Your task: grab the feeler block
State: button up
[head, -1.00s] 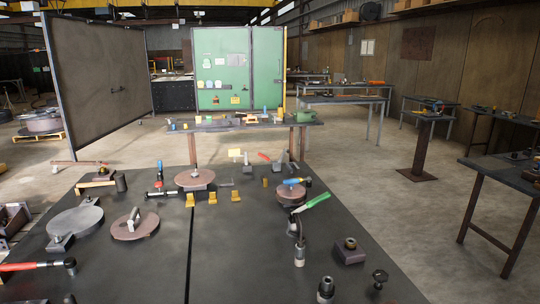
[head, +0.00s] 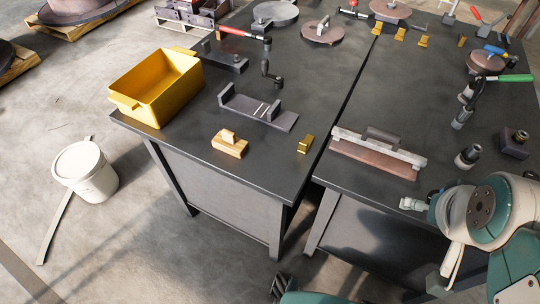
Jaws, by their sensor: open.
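I cannot tell for sure which piece is the feeler block. A small brass-coloured block (head: 305,144) stands near the front edge of the dark table, left of the gap between the tabletops. A larger tan block with a raised knob (head: 229,145) lies to its left, also near the edge. More small yellow blocks (head: 401,34) stand at the back. My gripper (head: 411,203) shows only in small part at the lower right, beyond my wrist. It is open, with nothing seen in it, well right of both front blocks and apart from them.
A yellow bin (head: 157,87) stands on the left corner. A dark bracket (head: 258,110) lies behind the blocks. A long reddish-brown bar fixture (head: 378,155) lies on the right tabletop. A white bucket (head: 86,171) stands on the floor.

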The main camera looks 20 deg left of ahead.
aim_at(305, 145)
jog(key=k+u, duration=0.1)
jog(key=u, duration=0.3)
jog(key=k+j+u, duration=0.1)
jog(key=u, duration=0.25)
jog(key=i+j+z, duration=0.15)
jog(key=j, duration=0.3)
jog(key=i+j+z, duration=0.15)
jog(key=j, duration=0.35)
jog(key=j+z, duration=0.15)
jog(key=j, duration=0.35)
jog(key=i, duration=0.05)
